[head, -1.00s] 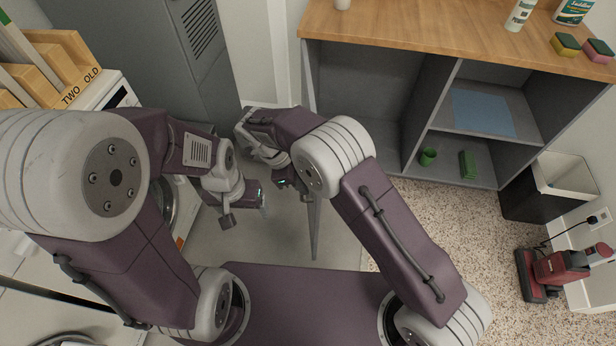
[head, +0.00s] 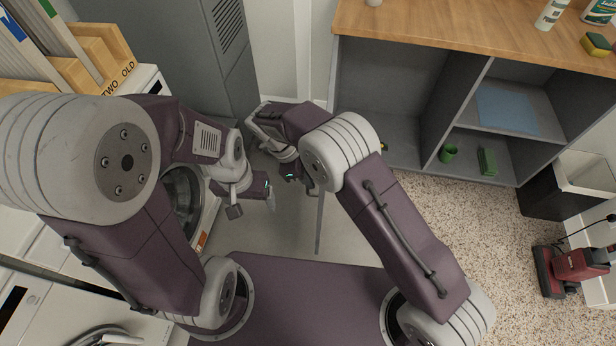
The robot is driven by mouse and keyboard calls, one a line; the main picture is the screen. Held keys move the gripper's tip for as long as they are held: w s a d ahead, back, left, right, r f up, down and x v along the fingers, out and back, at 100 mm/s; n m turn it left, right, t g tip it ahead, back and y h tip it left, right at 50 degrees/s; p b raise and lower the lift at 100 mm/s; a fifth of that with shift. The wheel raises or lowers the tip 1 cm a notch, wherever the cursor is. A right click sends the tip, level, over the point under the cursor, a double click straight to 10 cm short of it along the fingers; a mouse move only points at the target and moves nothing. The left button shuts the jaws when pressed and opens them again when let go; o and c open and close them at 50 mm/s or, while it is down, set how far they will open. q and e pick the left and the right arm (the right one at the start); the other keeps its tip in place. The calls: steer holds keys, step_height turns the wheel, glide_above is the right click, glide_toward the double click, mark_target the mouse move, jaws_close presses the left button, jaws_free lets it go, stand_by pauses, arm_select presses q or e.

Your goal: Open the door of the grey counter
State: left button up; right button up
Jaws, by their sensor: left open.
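The grey counter (head: 430,110) with a wooden top stands at upper right in the head view. Its left compartment (head: 378,95) is uncovered and I see into it. A thin grey panel (head: 319,225), seen nearly edge-on, hangs below my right wrist; it looks like the door swung out, its upper part hidden by my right arm. My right gripper (head: 297,176) is just left of the panel; its fingers are small and partly hidden, so contact is unclear. My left gripper (head: 270,198) is open, further left, apart from the panel.
A grey locker (head: 190,50) and washing machines (head: 185,200) stand to the left. A wooden box (head: 105,50) is at upper left. A bin (head: 570,185) and a red vacuum cleaner (head: 570,268) are at right. Speckled floor (head: 480,230) is clear before the counter.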

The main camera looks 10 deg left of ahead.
steer(key=o, duration=0.3)
steer(key=p+v, duration=0.2)
steer(key=v, duration=0.7)
stand_by(0.3)
